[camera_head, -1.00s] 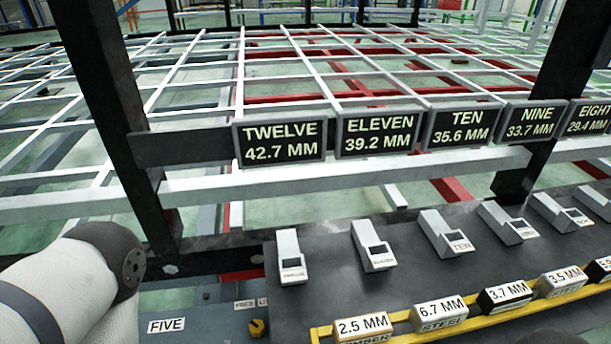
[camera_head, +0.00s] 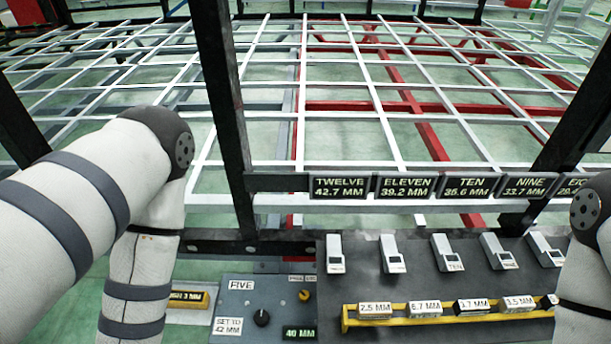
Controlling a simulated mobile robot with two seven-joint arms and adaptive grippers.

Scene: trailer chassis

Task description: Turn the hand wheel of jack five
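The jack five panel (camera_head: 238,300) is blue-grey and sits at the bottom, left of the dark board. It bears a white FIVE label (camera_head: 241,285) and a SET TO 42 MM label (camera_head: 228,327). A small black knob (camera_head: 262,318) stands on it between them; I cannot tell whether it is the hand wheel. A dark display (camera_head: 299,333) reads 40 MM. A yellow knob (camera_head: 304,295) is at the panel's upper right, under a small label. My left arm reaches down left of the panel and my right arm is at the right edge. Both grippers are out of view.
A dark board (camera_head: 350,290) carries several white gauge-like pieces. A yellow rack (camera_head: 349,321) in front holds labelled blocks. Several signs, such as TWELVE 42.7 MM (camera_head: 340,187), hang behind. Black posts (camera_head: 224,110) and a white grid frame (camera_head: 300,90) stand beyond.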

